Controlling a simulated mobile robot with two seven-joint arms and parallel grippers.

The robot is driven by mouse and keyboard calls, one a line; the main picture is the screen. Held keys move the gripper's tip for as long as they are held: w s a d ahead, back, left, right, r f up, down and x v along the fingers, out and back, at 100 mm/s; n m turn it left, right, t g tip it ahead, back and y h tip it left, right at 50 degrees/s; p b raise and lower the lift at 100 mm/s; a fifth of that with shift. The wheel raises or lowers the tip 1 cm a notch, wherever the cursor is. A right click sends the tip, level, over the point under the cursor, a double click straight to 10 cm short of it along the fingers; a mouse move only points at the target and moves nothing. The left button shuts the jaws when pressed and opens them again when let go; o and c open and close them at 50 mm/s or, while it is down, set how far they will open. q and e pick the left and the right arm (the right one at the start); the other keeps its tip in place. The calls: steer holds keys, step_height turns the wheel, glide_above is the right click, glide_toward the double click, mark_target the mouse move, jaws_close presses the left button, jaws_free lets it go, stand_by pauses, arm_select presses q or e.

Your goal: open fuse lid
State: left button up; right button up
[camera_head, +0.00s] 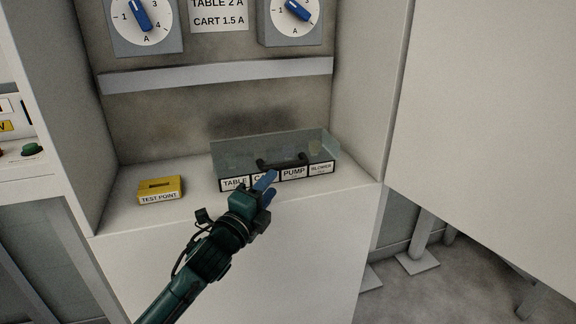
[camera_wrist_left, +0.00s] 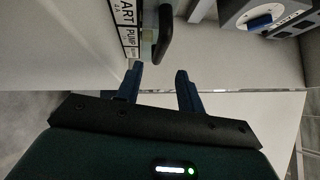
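The fuse lid (camera_head: 235,150) is a clear cover over a shelf box with labels TABLE, PUMP and BLOWER along its front; another label is partly hidden by my gripper. It looks closed. Its dark curved handle (camera_head: 282,163) is at the front; the handle also shows in the left wrist view (camera_wrist_left: 165,38). My left gripper (camera_head: 268,185) is just in front of the box, below the handle. In the left wrist view its two blue fingers (camera_wrist_left: 158,80) are apart with nothing between them, and the handle is beyond the tips. My right gripper is not in view.
A yellow TEST POINT box (camera_head: 160,190) sits on the shelf (camera_head: 200,190) to the left. A grey ledge (camera_head: 220,74) runs across the back wall above the lid. Two blue-knobbed dials (camera_head: 140,16) are higher up. A white cabinet panel (camera_head: 480,110) stands at the right.

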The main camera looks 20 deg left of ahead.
mark_target(287, 163)
arm_select(q)
steer(key=x, duration=0.9)
steer(key=shift+c, duration=0.6)
steer(key=shift+s, duration=0.1)
jaws_close()
